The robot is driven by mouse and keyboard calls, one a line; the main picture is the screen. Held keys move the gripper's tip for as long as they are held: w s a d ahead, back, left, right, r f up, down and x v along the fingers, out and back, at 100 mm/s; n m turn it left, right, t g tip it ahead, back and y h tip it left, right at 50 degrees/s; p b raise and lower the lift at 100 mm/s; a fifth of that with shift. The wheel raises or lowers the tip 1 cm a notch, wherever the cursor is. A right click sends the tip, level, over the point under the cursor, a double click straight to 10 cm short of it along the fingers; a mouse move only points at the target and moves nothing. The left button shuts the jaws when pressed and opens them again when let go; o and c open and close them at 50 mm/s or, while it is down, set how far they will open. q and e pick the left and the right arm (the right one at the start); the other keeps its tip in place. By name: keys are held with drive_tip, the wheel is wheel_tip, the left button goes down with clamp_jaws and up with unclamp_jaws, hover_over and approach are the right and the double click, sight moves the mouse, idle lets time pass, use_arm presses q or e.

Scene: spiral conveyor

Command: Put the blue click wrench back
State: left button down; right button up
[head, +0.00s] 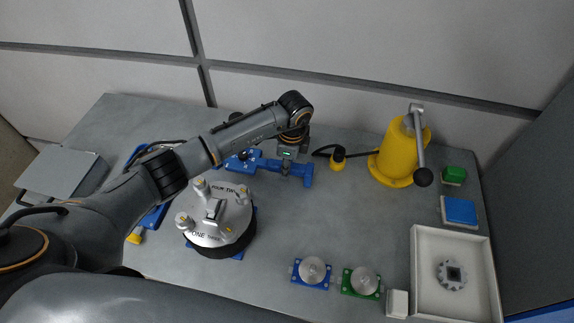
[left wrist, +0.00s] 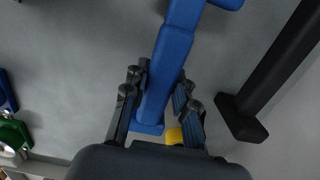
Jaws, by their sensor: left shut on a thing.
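The blue click wrench (head: 270,164) is at the back middle of the table in the head view, lying roughly left to right. My left gripper (head: 288,167) comes down over it and is shut on it. In the left wrist view the blue wrench (left wrist: 168,62) runs up between the two fingers of my left gripper (left wrist: 156,108). Part of the wrench is hidden behind my wrist and fingers. I cannot tell whether it touches the table. My right gripper is not in view.
A round grey-topped device (head: 217,215) stands left of centre. A yellow press with a lever (head: 397,160) stands back right. A small yellow part with a black cable (head: 337,158) is near the wrench. A white tray (head: 425,270) is front right. The table's middle is clear.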

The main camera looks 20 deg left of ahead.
use_arm(q)
drive_tip(key=shift+f, duration=0.15)
drive_tip(key=c, duration=1)
unclamp_jaws()
wheel_tip(320, 180, up, 12)
drive_tip(key=shift+d, duration=0.45)
